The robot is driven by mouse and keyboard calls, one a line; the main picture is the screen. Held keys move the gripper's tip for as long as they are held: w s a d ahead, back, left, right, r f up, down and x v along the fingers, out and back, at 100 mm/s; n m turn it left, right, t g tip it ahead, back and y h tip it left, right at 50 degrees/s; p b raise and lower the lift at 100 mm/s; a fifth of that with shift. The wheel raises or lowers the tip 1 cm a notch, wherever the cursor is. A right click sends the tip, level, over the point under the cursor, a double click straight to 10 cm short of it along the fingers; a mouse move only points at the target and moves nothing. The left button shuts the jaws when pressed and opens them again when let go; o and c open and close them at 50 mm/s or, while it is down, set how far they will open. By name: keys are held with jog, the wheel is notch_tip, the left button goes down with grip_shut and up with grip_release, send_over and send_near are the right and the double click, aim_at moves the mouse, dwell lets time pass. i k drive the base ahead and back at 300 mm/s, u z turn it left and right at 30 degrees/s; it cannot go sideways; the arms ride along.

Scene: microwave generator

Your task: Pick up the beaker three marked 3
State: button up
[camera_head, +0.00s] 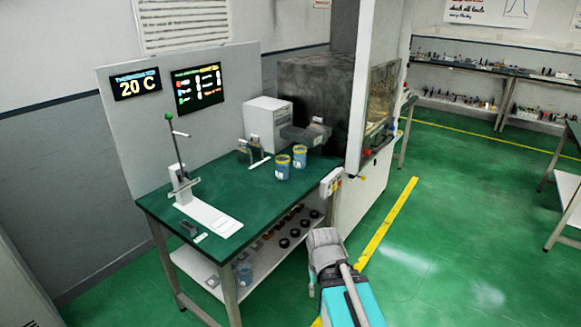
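Two blue beakers with yellow rims stand upright on the green table top, close together near its right edge. One beaker (283,167) is a little nearer, and the other beaker (299,157) is just behind and right of it. A bluish container (244,273), perhaps another beaker, is on the lower shelf. The marks are too small to read, so I cannot tell which is beaker three. My grey and teal arm shows at the bottom, right of the table and apart from the beakers. I cannot make out its gripper fingers or anything held.
The green table (215,180) carries a stand with a white base (214,219) at the left and a white box-shaped device (267,125) with a dark grey part at the back. A tall cabinet (366,200) borders the right. Several dark round items sit on the lower shelf (200,290).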

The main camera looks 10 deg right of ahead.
aim_at(283, 167)
jog(key=u, duration=0.15)
jog(key=i, duration=0.35)
jog(key=u, duration=0.6)
jog(key=i, duration=1.25)
jog(key=z, duration=0.5)
